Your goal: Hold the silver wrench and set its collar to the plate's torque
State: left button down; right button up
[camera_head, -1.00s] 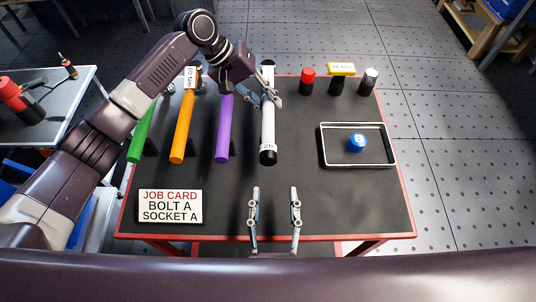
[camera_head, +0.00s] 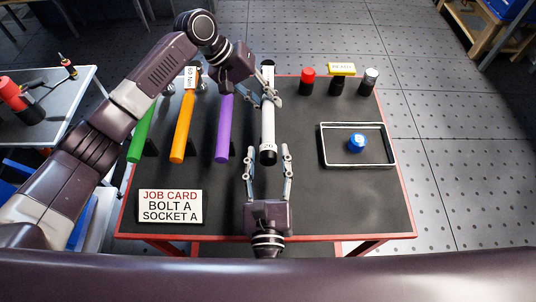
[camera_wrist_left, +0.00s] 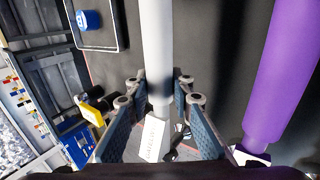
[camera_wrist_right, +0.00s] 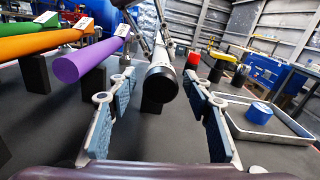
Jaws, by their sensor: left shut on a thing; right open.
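The silver wrench (camera_head: 267,118) is a pale tube with black ends, lying lengthwise along the dark bench. My left gripper (camera_head: 264,97) is shut on its far part; the left wrist view shows the wrench (camera_wrist_left: 156,45) between both fingers. My right gripper (camera_head: 268,162) is open at the near end, pointing at it. In the right wrist view its fingers stand apart on either side of the wrench's black end (camera_wrist_right: 162,82). The collar's number is too small to read now.
Purple (camera_head: 223,128), orange (camera_head: 182,128) and green (camera_head: 141,135) wrenches lie to the left. A job card (camera_head: 170,206) reads bolt A, socket A. A tray (camera_head: 357,164) holds a blue piece (camera_head: 356,142). Red, black and silver-topped cylinders stand at the back right.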

jog(key=shift+w, duration=0.1)
jog(key=c, duration=1.1)
jog(key=shift+c, duration=0.2)
jog(key=shift+m, duration=0.3)
